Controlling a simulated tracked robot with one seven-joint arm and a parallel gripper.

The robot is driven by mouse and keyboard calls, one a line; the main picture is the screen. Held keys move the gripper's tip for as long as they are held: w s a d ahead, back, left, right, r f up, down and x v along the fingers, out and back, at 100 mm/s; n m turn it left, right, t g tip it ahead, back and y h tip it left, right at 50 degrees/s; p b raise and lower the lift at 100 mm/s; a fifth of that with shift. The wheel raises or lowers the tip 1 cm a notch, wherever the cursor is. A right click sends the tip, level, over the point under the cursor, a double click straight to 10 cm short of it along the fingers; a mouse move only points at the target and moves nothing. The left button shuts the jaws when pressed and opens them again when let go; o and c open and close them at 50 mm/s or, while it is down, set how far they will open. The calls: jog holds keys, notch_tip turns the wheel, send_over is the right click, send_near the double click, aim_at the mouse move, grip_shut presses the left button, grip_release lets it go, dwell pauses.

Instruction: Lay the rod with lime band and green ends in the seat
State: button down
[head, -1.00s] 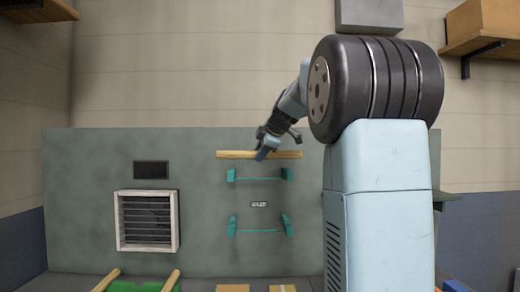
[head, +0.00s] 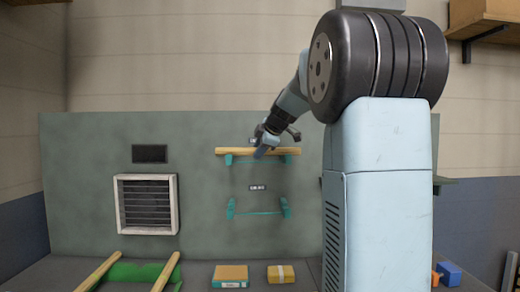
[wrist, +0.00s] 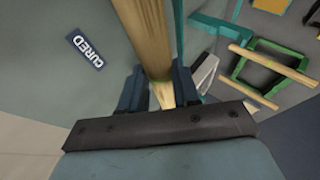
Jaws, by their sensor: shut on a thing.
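My gripper (head: 262,152) is shut on a long pale wooden rod (head: 230,151) near its middle. In the wrist view the rod (wrist: 146,35) runs between the fingers (wrist: 160,92), with a bit of lime colour there. The rod's ends are too small or hidden to show colour. In the head view the rod lies level, right at the tops of the upper pair of teal brackets (head: 285,160); I cannot tell whether it touches them. A label reading CURED (wrist: 85,50) is on the panel beside the rod. A lower, empty teal bracket pair (head: 231,208) is below.
A green rack (head: 133,272) with two wooden rods stands at the lower left. A box (head: 230,275) and a smaller yellowish box (head: 281,273) stand on the bench. A framed vent (head: 147,204) is on the grey panel left of the brackets.

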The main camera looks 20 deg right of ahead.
jog(key=c, duration=0.7)
grip_release()
jog(key=shift+c, duration=0.2)
jog(key=shift+s+r, duration=0.1)
jog(key=shift+s, duration=0.05)
jog(key=v, duration=1.3)
jog(key=shift+s, duration=0.15)
jog(key=s+a+f+m+g, duration=0.1)
jog(key=s+a+f+m, duration=0.4)
jog(key=s+f, duration=0.4)
jog(key=s+a+f+m+g+h, duration=0.1)
jog(key=s+a+f+m, duration=0.4)
jog(key=s+f, duration=0.4)
jog(key=s+a+f+m+g, duration=0.2)
jog(key=s+a+f+m, duration=0.3)
jog(key=s+f, duration=0.4)
jog(key=shift+s+a+f, duration=0.2)
jog(key=shift+s+a, duration=0.1)
jog(key=shift+a, duration=0.55)
